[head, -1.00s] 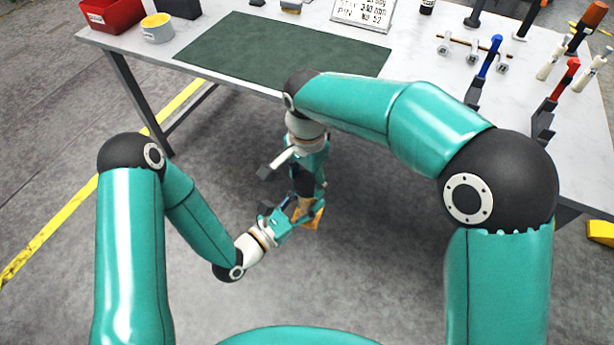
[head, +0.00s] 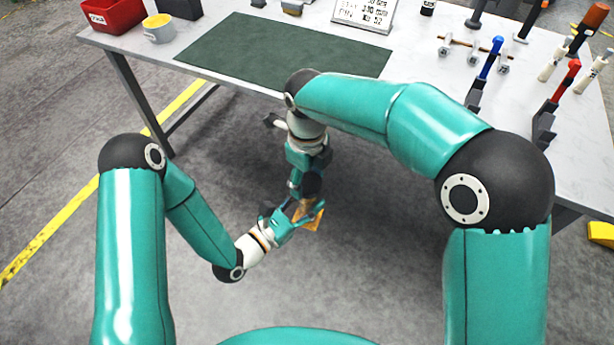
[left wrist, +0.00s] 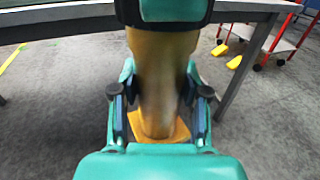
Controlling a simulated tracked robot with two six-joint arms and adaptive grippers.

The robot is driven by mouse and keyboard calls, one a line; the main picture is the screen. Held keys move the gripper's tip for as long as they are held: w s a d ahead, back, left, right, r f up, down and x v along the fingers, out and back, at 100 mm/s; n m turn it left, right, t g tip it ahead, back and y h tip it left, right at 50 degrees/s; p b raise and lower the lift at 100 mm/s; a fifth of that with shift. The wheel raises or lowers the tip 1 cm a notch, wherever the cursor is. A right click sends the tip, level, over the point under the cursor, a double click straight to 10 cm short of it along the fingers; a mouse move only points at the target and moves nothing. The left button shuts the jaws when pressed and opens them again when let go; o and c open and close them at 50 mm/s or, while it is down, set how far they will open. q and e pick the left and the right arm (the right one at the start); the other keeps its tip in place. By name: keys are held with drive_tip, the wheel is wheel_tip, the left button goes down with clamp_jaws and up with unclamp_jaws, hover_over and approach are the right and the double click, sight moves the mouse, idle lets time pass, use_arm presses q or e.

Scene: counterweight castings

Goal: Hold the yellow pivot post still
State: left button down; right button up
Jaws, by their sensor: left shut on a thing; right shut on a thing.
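The yellow pivot post (head: 312,221) stands on the floor in front of the table, on a square yellow base. In the left wrist view the post (left wrist: 160,75) rises upright between my left fingers, slightly blurred. My left gripper (head: 306,212) is shut on its lower part; its fingers show on both sides in the left wrist view (left wrist: 160,98). My right gripper (head: 309,195) points down from above and is shut at the upper end of the post. Its fingertips and the post's top are mostly hidden. A teal and black part of my right arm covers the top in the left wrist view.
The table (head: 420,85) stands just beyond the post, with a dark green mat (head: 270,50), a red bin (head: 112,14), and several tools at the right, one blue-handled (head: 490,62). Grey floor around the post is clear.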

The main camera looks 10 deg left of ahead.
drive_tip(key=o, duration=0.7)
drive_tip(key=shift+o, duration=0.2)
drive_tip(key=shift+r, duration=0.1)
drive_tip(key=shift+r, duration=2.25)
drive_tip(key=shift+c, duration=0.4)
drive_tip(key=shift+n, duration=0.3)
